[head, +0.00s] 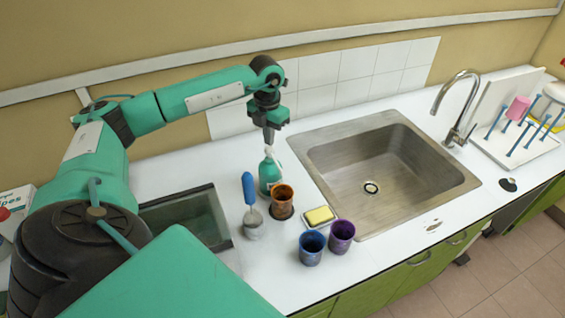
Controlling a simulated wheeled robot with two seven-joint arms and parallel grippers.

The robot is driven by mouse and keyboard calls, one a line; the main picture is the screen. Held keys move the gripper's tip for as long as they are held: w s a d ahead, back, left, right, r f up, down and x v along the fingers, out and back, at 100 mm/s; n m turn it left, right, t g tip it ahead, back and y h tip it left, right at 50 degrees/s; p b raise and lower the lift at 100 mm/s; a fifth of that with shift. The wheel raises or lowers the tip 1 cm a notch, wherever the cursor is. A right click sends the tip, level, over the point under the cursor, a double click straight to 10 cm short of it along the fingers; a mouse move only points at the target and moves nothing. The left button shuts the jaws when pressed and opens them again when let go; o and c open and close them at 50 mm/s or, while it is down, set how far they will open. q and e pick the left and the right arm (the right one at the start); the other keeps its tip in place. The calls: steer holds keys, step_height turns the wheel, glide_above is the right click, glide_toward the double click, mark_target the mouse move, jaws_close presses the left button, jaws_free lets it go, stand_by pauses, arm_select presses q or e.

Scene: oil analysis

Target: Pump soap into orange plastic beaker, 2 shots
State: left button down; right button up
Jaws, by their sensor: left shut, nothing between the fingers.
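The green soap bottle (269,173) stands upright on the white counter, left of the sink. My left gripper (268,143) points down right over the bottle's white pump head (268,153). Its fingers are shut with nothing between them, and whether they touch the pump is too small to tell. The orange plastic beaker (282,197) stands just in front of the bottle, on a dark round spot; its inside looks dark. My right gripper is not in view.
A brush with a blue handle (248,188) stands left of the beaker. A yellow sponge on a dish (320,216), a blue cup (311,248) and a purple cup (341,236) stand in front. The steel sink (440,190) is right; a dark basin (215,240) is left.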

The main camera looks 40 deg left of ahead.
mark_target(269, 148)
arm_select(q)
steer(key=shift+f, duration=0.2)
steer(key=shift+f+b, duration=0.3)
steer(key=shift+b, duration=0.05)
steer(key=shift+f+b, duration=0.8)
steer(key=shift+f, duration=0.3)
steer(key=shift+r, duration=0.15)
steer(key=shift+r+p, duration=0.75)
steer(key=shift+r, duration=0.6)
